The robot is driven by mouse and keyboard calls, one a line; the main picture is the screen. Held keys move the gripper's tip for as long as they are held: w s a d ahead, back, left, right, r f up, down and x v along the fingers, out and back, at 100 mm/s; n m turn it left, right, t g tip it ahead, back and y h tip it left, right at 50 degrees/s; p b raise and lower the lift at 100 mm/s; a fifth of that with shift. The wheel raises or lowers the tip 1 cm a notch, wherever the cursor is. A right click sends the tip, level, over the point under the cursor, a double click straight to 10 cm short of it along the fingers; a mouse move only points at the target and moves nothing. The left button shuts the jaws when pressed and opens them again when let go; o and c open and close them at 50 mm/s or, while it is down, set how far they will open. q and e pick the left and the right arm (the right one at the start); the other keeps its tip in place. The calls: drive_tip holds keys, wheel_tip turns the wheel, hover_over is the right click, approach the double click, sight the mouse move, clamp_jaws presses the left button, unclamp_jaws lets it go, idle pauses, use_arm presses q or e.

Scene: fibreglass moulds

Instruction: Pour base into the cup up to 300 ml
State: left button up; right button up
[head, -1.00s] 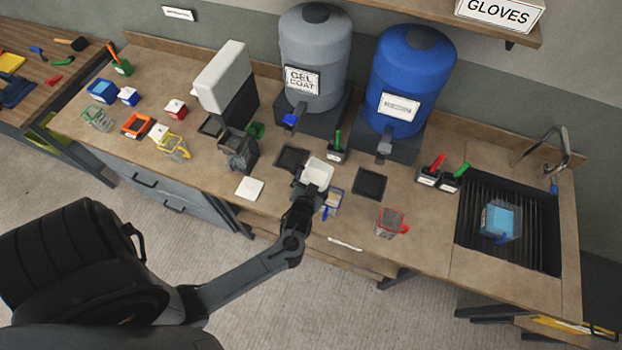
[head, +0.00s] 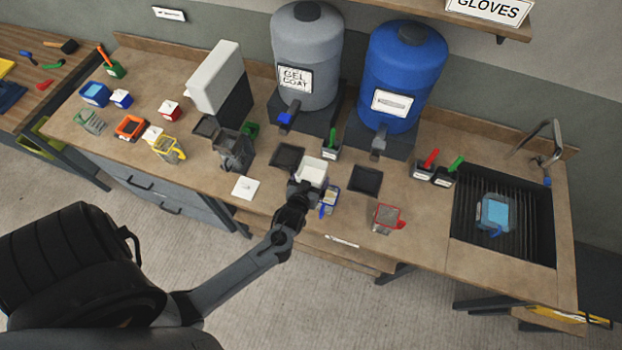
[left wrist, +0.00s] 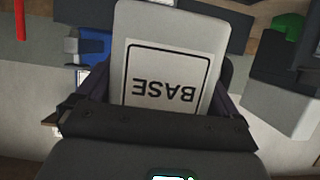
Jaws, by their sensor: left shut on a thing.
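My left gripper (head: 302,186) is shut on a white container, which the left wrist view shows with a label reading BASE (left wrist: 165,75). In the head view the white container (head: 311,170) is at the front middle of the bench, and its open top shows. A clear cup with blue trim (head: 330,196) stands just right of the gripper, partly hidden by it. Other clear cups have red trim (head: 386,217), yellow trim (head: 168,150) and green trim (head: 88,122). I cannot tell which cup is meant. My right gripper is not in view.
A grey gel coat drum (head: 307,55) and a blue drum (head: 405,70) stand at the back on dark stands. A dark square pad (head: 365,179) lies right of the container. A grey jug (head: 234,152) stands left. A sink (head: 510,235) is at the right.

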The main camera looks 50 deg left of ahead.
use_arm(q)
wheel_tip(320, 180, up, 2)
drive_tip(key=shift+r+p, duration=0.15)
drive_tip(key=shift+p, duration=0.8)
drive_tip(key=shift+r+p, duration=0.45)
drive_tip(key=shift+r, duration=0.45)
drive_tip(key=shift+f, duration=0.1)
